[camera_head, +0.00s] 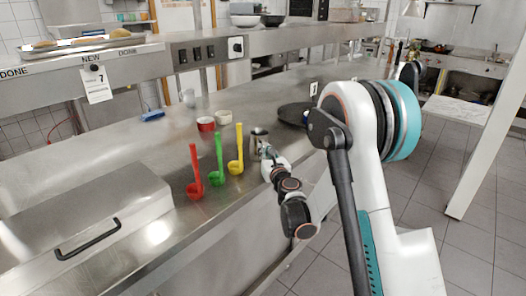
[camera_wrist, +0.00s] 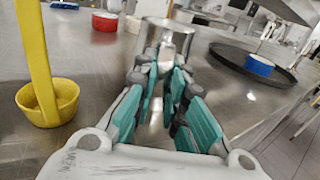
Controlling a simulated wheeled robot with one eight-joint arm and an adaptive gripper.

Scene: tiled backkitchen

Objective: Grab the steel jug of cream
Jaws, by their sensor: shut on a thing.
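The steel jug (camera_head: 257,136) stands on the steel counter, right of the yellow ladle. Its shiny metal body also shows in the wrist view (camera_wrist: 167,33), at the top middle between my fingertips. My gripper (camera_head: 265,151) reaches it from the near right side. In the wrist view my gripper (camera_wrist: 168,62) has its teal-padded fingers closed on the jug. The fingers hide the jug's lower part, and I cannot see the cream inside.
Red (camera_head: 195,182), green (camera_head: 219,168) and yellow (camera_head: 237,160) ladles stand close to the jug's left. Red (camera_head: 206,124) and white (camera_head: 223,117) bowls sit behind. A dark round tray (camera_head: 293,114) lies to the right. A steel box (camera_head: 85,225) stands at front left.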

